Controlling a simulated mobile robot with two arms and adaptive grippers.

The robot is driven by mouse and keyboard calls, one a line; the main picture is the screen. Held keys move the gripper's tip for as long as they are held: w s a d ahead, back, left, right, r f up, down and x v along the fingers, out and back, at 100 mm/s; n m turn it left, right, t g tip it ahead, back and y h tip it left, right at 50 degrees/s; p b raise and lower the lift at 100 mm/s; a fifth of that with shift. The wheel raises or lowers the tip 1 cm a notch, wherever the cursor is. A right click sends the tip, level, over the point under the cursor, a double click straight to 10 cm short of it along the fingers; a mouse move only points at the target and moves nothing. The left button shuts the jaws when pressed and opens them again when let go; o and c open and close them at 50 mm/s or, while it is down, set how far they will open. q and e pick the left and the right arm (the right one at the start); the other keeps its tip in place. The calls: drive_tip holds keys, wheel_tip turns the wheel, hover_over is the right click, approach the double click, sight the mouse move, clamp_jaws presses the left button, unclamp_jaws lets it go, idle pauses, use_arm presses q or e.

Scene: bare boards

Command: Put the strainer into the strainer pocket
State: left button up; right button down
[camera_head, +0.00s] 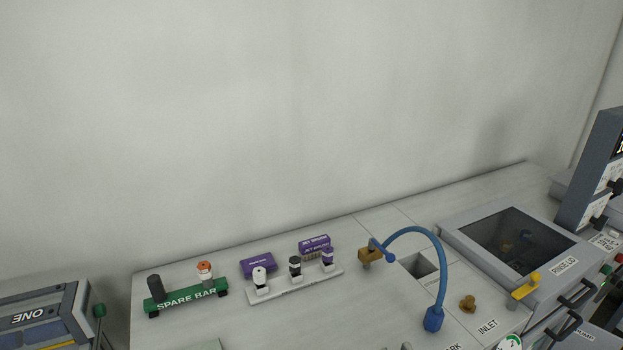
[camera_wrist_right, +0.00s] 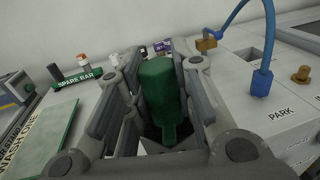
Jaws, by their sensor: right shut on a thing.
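In the right wrist view my right gripper (camera_wrist_right: 157,105) is shut on a green cylindrical piece (camera_wrist_right: 157,82) with a narrower lower end. It stands between the fingers; I take it to be the strainer or its handle. A grey surface shows just below it, but I cannot tell whether they touch. No label naming the strainer pocket is readable. A square opening (camera_head: 418,265) in the bench top lies beside the blue hose. My right gripper is not visible in the head view, and my left gripper is in neither view.
The blue hose (camera_head: 440,270) arches from a brass block (camera_head: 370,256) to a blue base. A brass knob (camera_head: 467,304) sits near INLET. A green spare bar (camera_head: 187,297), a white rack (camera_head: 295,284) with small tools and purple boxes, and a dark-windowed rinse lid (camera_head: 515,240) stand around.

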drive_tip(key=f, duration=0.1)
drive_tip(key=d+f+h+b, duration=0.1)
drive_tip(key=f+m+h, duration=0.1)
drive_tip(key=shift+s+d+f, duration=0.15)
drive_tip(key=shift+d+f, duration=0.2)
drive_tip(key=shift+f, duration=0.05)
drive_tip(key=shift+s+d+f+m+h+b, duration=0.1)
drive_tip(key=shift+d+f+m+h+b, duration=0.1)
drive_tip(key=shift+d+m+h+b, duration=0.15)
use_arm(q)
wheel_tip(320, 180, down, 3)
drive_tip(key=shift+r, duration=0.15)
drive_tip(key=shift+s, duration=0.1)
use_arm(e)
drive_tip(key=shift+a+r, duration=0.1)
drive_tip(key=shift+a, duration=0.05)
